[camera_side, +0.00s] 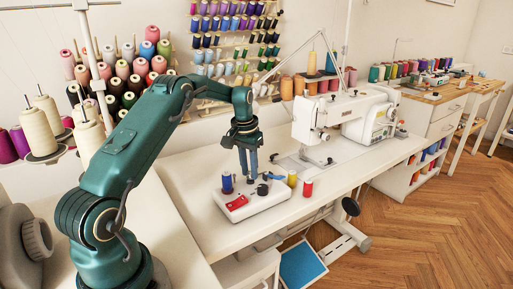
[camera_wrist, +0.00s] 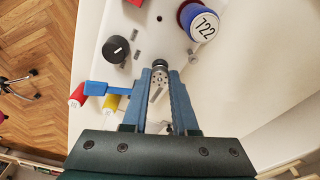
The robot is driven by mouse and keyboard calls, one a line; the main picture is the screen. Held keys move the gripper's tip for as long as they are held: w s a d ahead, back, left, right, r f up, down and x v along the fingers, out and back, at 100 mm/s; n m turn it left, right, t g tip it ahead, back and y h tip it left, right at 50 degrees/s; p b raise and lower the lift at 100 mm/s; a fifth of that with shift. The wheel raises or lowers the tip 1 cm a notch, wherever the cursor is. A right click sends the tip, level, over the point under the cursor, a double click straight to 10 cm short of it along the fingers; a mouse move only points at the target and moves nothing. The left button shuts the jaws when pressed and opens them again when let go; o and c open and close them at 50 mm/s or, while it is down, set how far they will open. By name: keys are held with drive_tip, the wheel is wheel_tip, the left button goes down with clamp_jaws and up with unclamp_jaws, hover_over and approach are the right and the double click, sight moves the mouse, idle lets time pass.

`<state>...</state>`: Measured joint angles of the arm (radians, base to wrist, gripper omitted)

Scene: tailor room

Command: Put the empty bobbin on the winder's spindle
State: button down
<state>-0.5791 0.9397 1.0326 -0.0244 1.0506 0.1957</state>
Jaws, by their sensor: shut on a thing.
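The winder (camera_side: 262,201) is a white box on the table with a red switch (camera_side: 236,202), a black knob (camera_wrist: 116,48) and a blue lever (camera_wrist: 105,88). My gripper (camera_side: 247,177) points down over its back part. A small dark round part shows just past the bobbin, between the fingertips. I cannot tell whether it is the spindle, or whether the bobbin touches it. In the side view the bobbin is too small to make out.
A blue spool (camera_side: 227,183) labelled 722 stands on the winder's left end. A yellow spool (camera_side: 292,179) and a red spool (camera_side: 308,188) stand right of the winder. A white sewing machine (camera_side: 345,113) stands behind. The table front left of the winder is clear.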

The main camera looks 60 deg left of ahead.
sight(247, 185)
drive_tip(key=c, duration=0.7)
unclamp_jaws()
drive_tip(key=shift+f, duration=0.1)
drive_tip(key=s+d+r+m, duration=0.1)
drive_tip(key=d+r, duration=0.2)
drive_tip(key=r, duration=0.5)
drive_tip(key=s+d+r, duration=0.2)
drive_tip(key=d+r, duration=0.2)
drive_tip(key=r, duration=0.5)
drive_tip(key=s+d+r+m+t, duration=0.1)
drive_tip(key=s+d+m+t, duration=0.15)
drive_tip(key=s+d, duration=0.9)
drive_tip(key=shift+m+t+h, duration=0.3)
drive_tip(key=shift+m+t, duration=0.25)
drive_tip(key=shift+t, duration=0.4)
drive_tip(key=s+d+f, duration=0.1)
drive_tip(key=s, duration=0.1)
drive_tip(key=s+d+f, duration=0.3)
drive_tip(key=s, duration=0.1)
drive_tip(key=shift+s+d+f, duration=0.15)
drive_tip(key=shift+s+f, duration=0.1)
